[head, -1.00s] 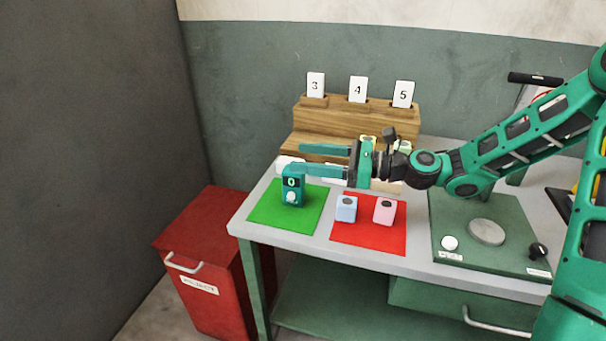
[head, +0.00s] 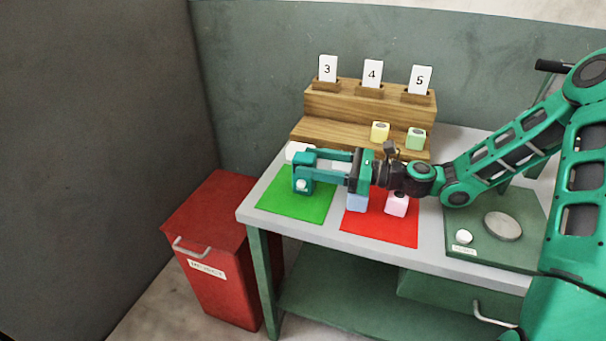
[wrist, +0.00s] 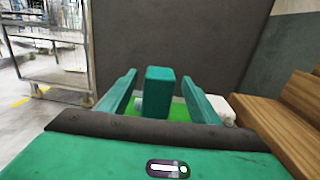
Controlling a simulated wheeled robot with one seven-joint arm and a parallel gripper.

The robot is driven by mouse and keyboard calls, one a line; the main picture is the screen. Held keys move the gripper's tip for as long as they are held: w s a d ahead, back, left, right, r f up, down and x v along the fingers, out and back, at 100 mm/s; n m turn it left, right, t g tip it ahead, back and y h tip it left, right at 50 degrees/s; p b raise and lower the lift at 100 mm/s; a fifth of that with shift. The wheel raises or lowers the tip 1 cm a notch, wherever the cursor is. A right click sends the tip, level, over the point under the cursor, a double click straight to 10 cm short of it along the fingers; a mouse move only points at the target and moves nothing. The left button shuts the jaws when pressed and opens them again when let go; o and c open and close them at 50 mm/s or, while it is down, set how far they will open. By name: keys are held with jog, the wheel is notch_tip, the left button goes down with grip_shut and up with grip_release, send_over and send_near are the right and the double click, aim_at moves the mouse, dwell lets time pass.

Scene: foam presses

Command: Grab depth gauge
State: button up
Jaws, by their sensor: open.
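The depth gauge (head: 303,176), a teal block with a pale round knob on its front, stands upright on the green mat (head: 308,212). In the wrist view the gauge (wrist: 158,92) rises between my two fingers. My gripper (head: 322,166) is open and level, reaching left over the mat with its fingers around the gauge. In the wrist view my gripper (wrist: 163,88) shows a gap on each side of the gauge. The gauge's display is not visible now.
The red mat (head: 380,228) holds a blue block (head: 357,202) and a pink block (head: 397,204) near my wrist. A wooden stepped rack (head: 335,105) with number cards stands behind. White items lie behind the gauge. A red bin (head: 215,250) is left of the table.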

jog(key=shift+x, duration=3.15)
jog(key=shift+c, duration=0.6)
jog(key=c, duration=1.1)
jog(key=shift+r, duration=0.1)
